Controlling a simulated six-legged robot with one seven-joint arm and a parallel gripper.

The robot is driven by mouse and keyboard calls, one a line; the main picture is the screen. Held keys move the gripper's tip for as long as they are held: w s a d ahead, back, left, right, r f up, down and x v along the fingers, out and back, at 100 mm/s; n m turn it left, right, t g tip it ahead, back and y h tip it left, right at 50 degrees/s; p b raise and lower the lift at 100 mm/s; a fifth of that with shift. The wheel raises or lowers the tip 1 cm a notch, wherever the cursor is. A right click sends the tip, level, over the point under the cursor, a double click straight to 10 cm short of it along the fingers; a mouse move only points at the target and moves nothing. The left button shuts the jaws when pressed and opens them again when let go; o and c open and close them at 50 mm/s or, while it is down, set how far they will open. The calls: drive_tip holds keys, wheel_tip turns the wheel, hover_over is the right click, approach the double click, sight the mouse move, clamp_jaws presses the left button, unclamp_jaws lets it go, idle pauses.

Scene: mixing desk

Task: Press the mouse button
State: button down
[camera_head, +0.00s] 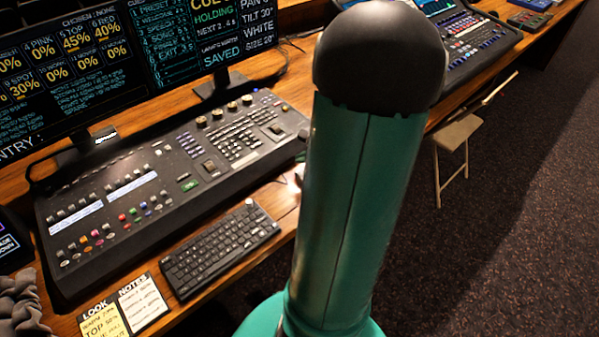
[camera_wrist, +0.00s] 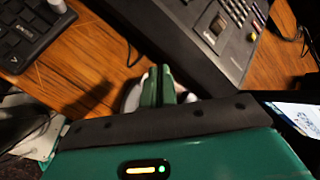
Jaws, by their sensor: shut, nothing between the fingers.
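My gripper (camera_wrist: 158,76) is shut and empty in the wrist view, its green fingers together over the wooden desk between the keyboard and the console. A pale rounded shape (camera_wrist: 132,97) shows beside the fingers; I cannot tell whether it is the mouse or part of my gripper. In the head view a small pale bit (camera_head: 298,173) shows at the left edge of my green arm, right of the keyboard; it may be the mouse. My arm hides most of that spot, and contact with a button cannot be seen.
A black keyboard (camera_head: 220,247) lies at the desk's front edge, also in the wrist view (camera_wrist: 30,32). A long lighting console (camera_head: 170,185) stands behind it. Note cards (camera_head: 143,303) lie left of the keyboard. A folding stool (camera_head: 457,132) stands on the carpet at the right.

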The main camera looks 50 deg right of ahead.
drive_tip(key=shift+f, duration=1.3)
idle(1.0)
drive_tip(key=shift+f, duration=0.4)
drive_tip(key=shift+f, duration=0.3)
idle(0.5)
drive_tip(key=shift+r, duration=0.7)
drive_tip(key=shift+r, duration=2.55)
